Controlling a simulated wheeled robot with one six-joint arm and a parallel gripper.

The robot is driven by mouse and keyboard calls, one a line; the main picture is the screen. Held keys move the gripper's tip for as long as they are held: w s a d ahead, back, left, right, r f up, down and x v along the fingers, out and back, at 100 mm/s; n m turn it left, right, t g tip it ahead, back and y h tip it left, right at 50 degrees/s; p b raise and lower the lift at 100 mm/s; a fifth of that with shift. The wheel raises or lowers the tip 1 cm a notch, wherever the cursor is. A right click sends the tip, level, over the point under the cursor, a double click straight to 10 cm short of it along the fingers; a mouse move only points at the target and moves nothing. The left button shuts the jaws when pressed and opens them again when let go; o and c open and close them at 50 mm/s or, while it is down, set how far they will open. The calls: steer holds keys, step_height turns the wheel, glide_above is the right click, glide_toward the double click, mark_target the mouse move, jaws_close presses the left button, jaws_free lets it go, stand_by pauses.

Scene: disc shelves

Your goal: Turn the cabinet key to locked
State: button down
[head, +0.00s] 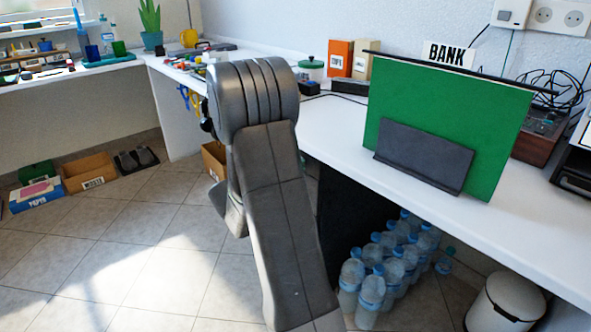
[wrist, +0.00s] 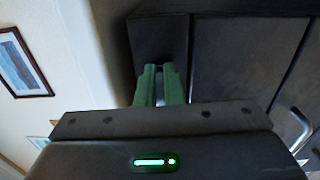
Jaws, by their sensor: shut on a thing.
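In the wrist view, the green fingers of my gripper (wrist: 160,72) are close together. They are shut on the cabinet key (wrist: 160,88), of which only a narrow pale-grey strip shows between them. The fingertips are right up against a dark grey cabinet front (wrist: 245,55). The key's far end and the lock are hidden by the fingers, so I cannot tell which way the key is turned. In the head view my arm fills the middle, and the gripper, key and cabinet front do not show.
In the wrist view, a metal handle (wrist: 297,130) is at the right and a framed picture (wrist: 22,62) hangs at the left. In the head view, a white counter (head: 340,150) holds a green panel (head: 440,110). Water bottles (head: 390,262) and a white bin (head: 505,305) stand below.

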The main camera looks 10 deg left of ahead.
steer(key=shift+m, duration=0.3)
steer(key=c, duration=1.6)
jaws_free()
steer(key=shift+o, duration=0.2)
steer(key=shift+a, duration=0.1)
steer(key=p+v, duration=0.3)
steer(key=v, duration=1)
steer(key=shift+s+a, duration=0.15)
steer(key=shift+s, duration=0.15)
steer(key=b+x, duration=0.3)
steer(key=x, duration=1)
steer(key=shift+w+d, duration=0.25)
steer(key=shift+w, duration=0.05)
steer(key=shift+a, duration=0.1)
